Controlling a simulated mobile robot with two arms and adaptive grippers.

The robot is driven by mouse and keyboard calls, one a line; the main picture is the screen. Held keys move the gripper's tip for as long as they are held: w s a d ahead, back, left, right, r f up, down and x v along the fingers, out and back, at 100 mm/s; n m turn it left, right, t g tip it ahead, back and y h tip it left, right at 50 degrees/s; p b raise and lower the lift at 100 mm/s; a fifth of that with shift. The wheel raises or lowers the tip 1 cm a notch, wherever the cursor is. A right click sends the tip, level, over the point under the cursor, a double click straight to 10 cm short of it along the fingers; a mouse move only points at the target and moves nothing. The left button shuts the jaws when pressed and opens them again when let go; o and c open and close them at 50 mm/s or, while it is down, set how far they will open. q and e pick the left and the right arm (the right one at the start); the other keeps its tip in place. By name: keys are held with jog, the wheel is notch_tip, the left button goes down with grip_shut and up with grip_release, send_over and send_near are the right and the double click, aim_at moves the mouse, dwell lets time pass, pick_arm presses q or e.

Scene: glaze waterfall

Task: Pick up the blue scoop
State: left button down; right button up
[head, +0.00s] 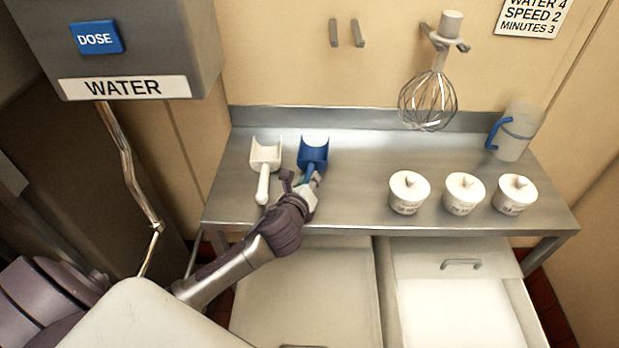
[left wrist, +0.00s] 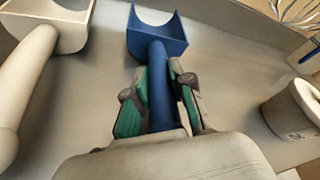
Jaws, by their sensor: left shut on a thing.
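The blue scoop (head: 313,152) lies on the steel table toward its left side, its open end facing the back wall. My left gripper (head: 303,182) is at the scoop's handle, and the head view partly hides the handle behind it. In the left wrist view the blue scoop (left wrist: 157,45) points away from me, and the green-padded fingers of my left gripper (left wrist: 160,105) are shut on its handle from both sides. A white scoop (head: 265,157) lies beside it on the left, apart from it; it also shows in the left wrist view (left wrist: 50,22). My right gripper is not in view.
Several lidded white tubs, the nearest one (head: 409,192), stand right of the gripper. A jug with a blue handle (head: 515,132) stands at the right back. A whisk (head: 428,100) hangs on the wall. The WATER dispenser (head: 140,50) is upper left. The table's middle is clear.

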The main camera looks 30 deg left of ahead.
aim_at(309, 169)
pick_arm(q)
notch_tip(309, 169, up, 4)
jog(key=shift+r, duration=0.1)
jog(key=d+r, duration=0.6)
jog(key=d, duration=0.5)
jog(key=shift+d+r+b, duration=0.25)
jog(key=shift+d+b, duration=0.1)
jog(key=shift+b, duration=0.1)
jog(key=shift+s, duration=0.1)
